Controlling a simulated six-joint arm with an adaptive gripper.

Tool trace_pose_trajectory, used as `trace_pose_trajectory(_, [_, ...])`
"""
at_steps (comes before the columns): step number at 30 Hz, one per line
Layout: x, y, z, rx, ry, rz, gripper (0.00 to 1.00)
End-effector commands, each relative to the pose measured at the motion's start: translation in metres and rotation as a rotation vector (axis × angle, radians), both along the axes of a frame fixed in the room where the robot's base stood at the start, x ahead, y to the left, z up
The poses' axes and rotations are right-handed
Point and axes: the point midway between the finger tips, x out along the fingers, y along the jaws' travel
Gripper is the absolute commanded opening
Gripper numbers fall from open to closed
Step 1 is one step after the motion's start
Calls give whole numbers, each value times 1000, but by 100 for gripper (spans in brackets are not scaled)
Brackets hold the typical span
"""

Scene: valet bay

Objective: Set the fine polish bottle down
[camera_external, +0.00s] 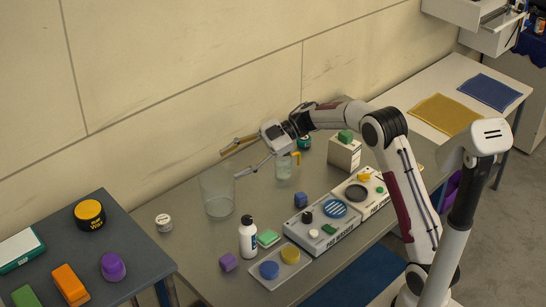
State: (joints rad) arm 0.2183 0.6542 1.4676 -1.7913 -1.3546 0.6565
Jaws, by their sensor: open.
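A white bottle with a dark cap (248,240) stands upright on the grey bench (185,225), near its front edge. It looks like the polish bottle, but its label is too small to read. My gripper (230,165) is open with its fingers spread wide, pointing left. It is apart from the bottle, up and slightly left of it in the picture. No object shows between the fingers. The fingertips appear over or near the rim of a tall clear container (217,196); I cannot tell the exact height.
A clear jug (283,168) stands behind my gripper. A green block (268,238) and purple block (228,262) flank the bottle. A tray (293,272) with round pads, a pad washer (322,242) and a small white tub (163,222) are nearby. The bench between tub and bottle is clear.

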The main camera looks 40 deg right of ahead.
Motion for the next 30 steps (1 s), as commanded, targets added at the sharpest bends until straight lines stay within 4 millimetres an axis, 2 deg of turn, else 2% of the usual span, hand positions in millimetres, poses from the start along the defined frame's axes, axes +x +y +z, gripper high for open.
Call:
trace_pose_trajectory(1, [6,1,16,0,-36,-50,52])
trace_pose_trajectory(7, [32,-7,69,-1,-145,-266,52])
trace_pose_trajectory(15, [43,-36,132,-4,-232,-561,52])
trace_pose_trajectory(23, [27,-77,173,-14,-246,-835,52])
trace_pose_trajectory(30, [-9,-118,189,-28,-193,-1071,52])
